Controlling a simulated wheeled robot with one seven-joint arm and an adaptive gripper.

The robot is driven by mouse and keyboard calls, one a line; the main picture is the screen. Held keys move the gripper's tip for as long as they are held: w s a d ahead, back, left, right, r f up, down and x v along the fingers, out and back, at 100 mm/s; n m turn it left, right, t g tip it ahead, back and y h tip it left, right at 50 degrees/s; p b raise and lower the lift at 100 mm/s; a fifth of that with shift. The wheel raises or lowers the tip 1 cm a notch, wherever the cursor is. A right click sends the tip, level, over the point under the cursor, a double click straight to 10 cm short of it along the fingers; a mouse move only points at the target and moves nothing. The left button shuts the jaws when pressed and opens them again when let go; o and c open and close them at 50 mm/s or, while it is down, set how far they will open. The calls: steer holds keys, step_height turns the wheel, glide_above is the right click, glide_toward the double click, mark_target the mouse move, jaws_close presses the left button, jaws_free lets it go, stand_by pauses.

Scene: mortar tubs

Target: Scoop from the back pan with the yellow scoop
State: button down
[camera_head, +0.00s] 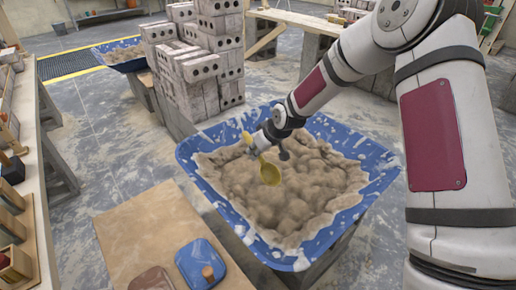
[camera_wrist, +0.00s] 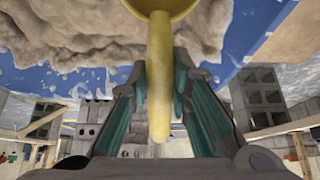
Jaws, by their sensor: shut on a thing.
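My gripper (camera_head: 257,147) is shut on the handle of the yellow scoop (camera_head: 270,173). In the wrist view the scoop's handle (camera_wrist: 160,100) runs between the two fingers (camera_wrist: 160,78), and part of the bowl shows at the top edge. The scoop is over the mortar in the large near blue pan (camera_head: 216,198). Its yellow bowl shows no clear load; I cannot tell whether it touches the mortar. A second blue pan (camera_head: 104,49) with mortar stands at the back left, far from my gripper.
A stack of grey bricks (camera_head: 200,70) stands behind the near pan. A tan board (camera_head: 140,230) at front left holds a blue container (camera_head: 203,262) and a brown item (camera_head: 152,279). Shelving (camera_head: 22,170) lines the left edge. Bare floor (camera_head: 105,130) lies between.

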steer(key=shift+s+d+f+b, duration=0.75)
steer(key=shift+f+b, duration=3.7)
steer(key=shift+f, duration=3.85)
steer(key=shift+g+h, duration=0.5)
steer(key=shift+g, duration=0.2)
steer(key=shift+s+d+f+p, duration=0.1)
steer(key=shift+s+d+p, duration=0.2)
steer(key=shift+s+d, duration=0.5)
steer(key=shift+s+d+f+p, duration=0.1)
steer(key=shift+s+d+p, duration=0.25)
steer(key=shift+s, duration=0.7)
steer(key=shift+s+d+f+p, duration=0.1)
steer(key=shift+s+d+p, duration=0.15)
steer(key=shift+s+d, duration=0.55)
steer(key=shift+s+a+r+g+h+p, duration=0.1)
steer(key=shift+r+g+h+p, duration=0.55)
steer(key=shift+r+p, duration=1.3)
steer(key=shift+s+d+r+g+h+p, duration=0.1)
steer(key=shift+r+g+h+p, duration=0.6)
steer(key=shift+r, duration=1.9)
steer(key=shift+s+a+r+g+h+p, duration=0.2)
steer(key=shift+r+g+p, duration=0.65)
steer(key=shift+r+p, duration=1.35)
steer(key=shift+w+d+r, duration=0.1)
steer(key=shift+w, duration=0.05)
